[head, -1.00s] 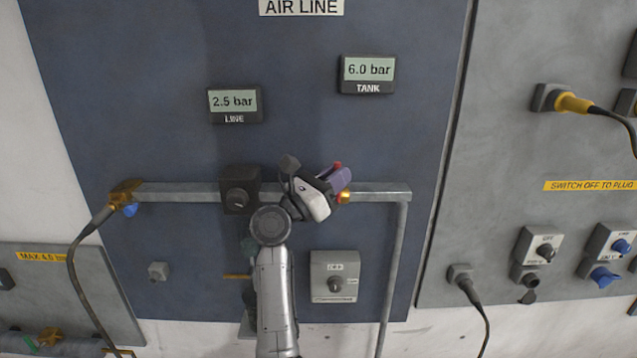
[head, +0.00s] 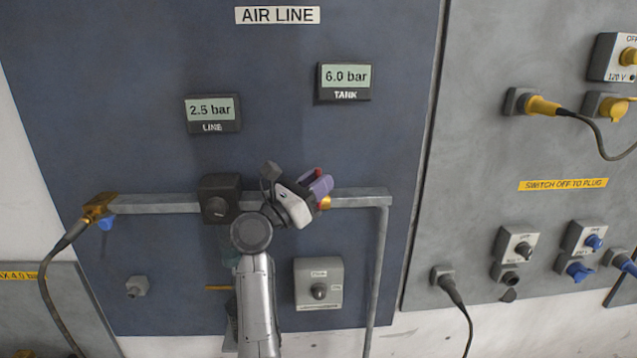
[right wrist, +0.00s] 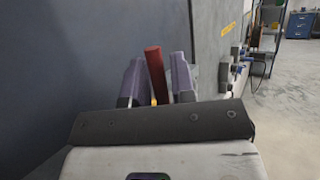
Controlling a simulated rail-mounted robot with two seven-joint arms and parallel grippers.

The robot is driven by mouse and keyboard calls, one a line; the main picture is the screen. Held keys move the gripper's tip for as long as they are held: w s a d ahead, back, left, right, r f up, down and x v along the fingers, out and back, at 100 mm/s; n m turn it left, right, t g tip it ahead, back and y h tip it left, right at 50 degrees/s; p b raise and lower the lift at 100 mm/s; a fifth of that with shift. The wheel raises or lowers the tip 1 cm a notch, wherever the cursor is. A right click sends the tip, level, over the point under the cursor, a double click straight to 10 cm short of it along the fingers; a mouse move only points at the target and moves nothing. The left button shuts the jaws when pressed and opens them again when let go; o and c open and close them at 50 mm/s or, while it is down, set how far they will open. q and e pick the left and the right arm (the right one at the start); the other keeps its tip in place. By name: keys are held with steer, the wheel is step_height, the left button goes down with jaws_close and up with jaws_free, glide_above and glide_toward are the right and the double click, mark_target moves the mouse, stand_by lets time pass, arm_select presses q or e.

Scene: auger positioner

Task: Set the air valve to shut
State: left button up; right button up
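The air valve is on the grey pipe of the blue air line panel. Its brass body (head: 326,202) shows just right of my gripper. Its red lever handle (right wrist: 155,72) stands between the two purple fingers of my right gripper (right wrist: 157,82) in the right wrist view. Narrow gaps show beside the handle, so the gripper looks open around it. In the head view my right gripper (head: 320,187) covers most of the valve, and only a bit of red shows. The line display (head: 211,109) reads 2.5 bar and the tank display (head: 345,77) 6.0 bar. My left gripper is out of view.
A dark regulator block with a knob (head: 218,199) sits on the pipe (head: 160,204) left of my gripper. A grey switch box (head: 319,284) is below it. A hose with a brass fitting (head: 99,206) is at the left. Sockets and cables fill the right panel.

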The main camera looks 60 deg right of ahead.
steer(key=b+v, duration=0.2)
steer(key=v, duration=1.1)
steer(key=shift+a, duration=0.3)
steer(key=shift+w+f, duration=0.1)
